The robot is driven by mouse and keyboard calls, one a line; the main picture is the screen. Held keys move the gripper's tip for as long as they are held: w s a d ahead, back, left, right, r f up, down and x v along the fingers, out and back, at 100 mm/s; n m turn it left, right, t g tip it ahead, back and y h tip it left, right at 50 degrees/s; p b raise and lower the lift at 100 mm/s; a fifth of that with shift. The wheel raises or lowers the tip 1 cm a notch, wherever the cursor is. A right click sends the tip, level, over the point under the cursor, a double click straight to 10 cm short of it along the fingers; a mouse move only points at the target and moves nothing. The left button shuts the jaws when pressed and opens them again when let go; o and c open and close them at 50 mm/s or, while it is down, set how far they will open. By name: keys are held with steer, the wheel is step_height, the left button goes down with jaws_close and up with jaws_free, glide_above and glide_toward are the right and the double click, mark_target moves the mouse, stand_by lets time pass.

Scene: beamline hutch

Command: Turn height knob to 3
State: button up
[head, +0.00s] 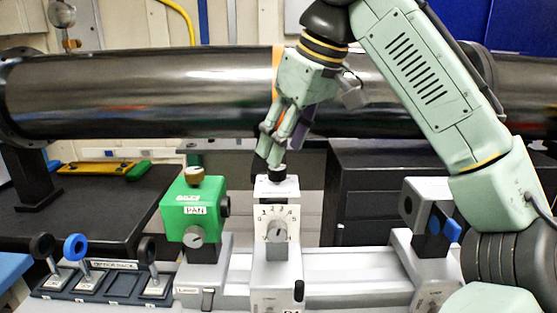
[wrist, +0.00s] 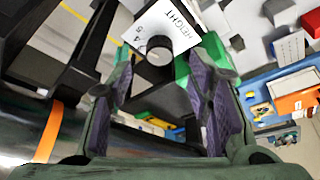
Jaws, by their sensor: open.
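The height knob (head: 278,172) is a short black knob on top of the white-and-grey stage (head: 270,258) in the middle. In the wrist view, the knob (wrist: 160,48) shows beside a white label reading HEIGHT (wrist: 165,24). My gripper (head: 268,158) points down just above the knob. In the wrist view its purple-padded fingers (wrist: 165,88) are apart, with the knob between and beyond their tips. I cannot tell whether they touch it.
A grey unit with a blue knob (head: 452,230) stands to the right on the rail (head: 340,272). A large dark pipe (head: 150,95) runs behind. An optics rack (head: 105,282) lies front left.

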mark_target(277, 175)
steer(key=shift+x, duration=2.15)
jaws_close()
